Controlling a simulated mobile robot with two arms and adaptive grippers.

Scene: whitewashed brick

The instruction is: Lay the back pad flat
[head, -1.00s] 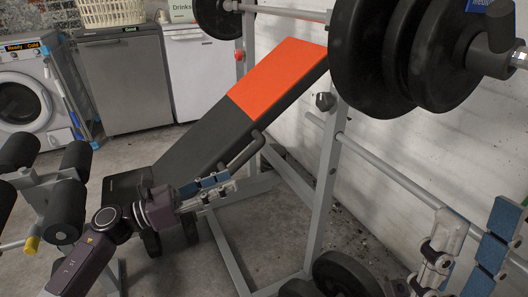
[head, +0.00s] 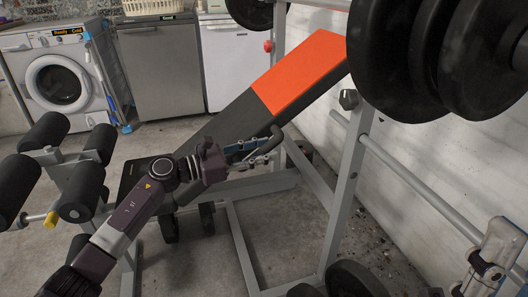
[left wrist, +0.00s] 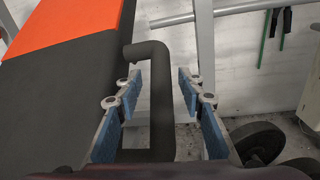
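The back pad (head: 247,104) is tilted, its orange upper end (head: 302,70) raised and its black lower part sloping down to the left. It fills the left of the left wrist view (left wrist: 62,95). A black bent handle (head: 268,144) sticks out from the pad's side. My left gripper (head: 272,145) is open at this handle. In the left wrist view the handle (left wrist: 162,100) stands between the blue-padded fingers, with gaps at both sides. My right gripper (head: 497,262) is partly in view at the lower right, its fingertips cut off.
A rack upright (head: 347,190) stands right of the pad, with large black weight plates (head: 400,60) above. Leg rollers (head: 85,190) are at the left. A washing machine (head: 58,80) and grey appliance (head: 160,65) stand behind. Plates (head: 350,280) lie low in front.

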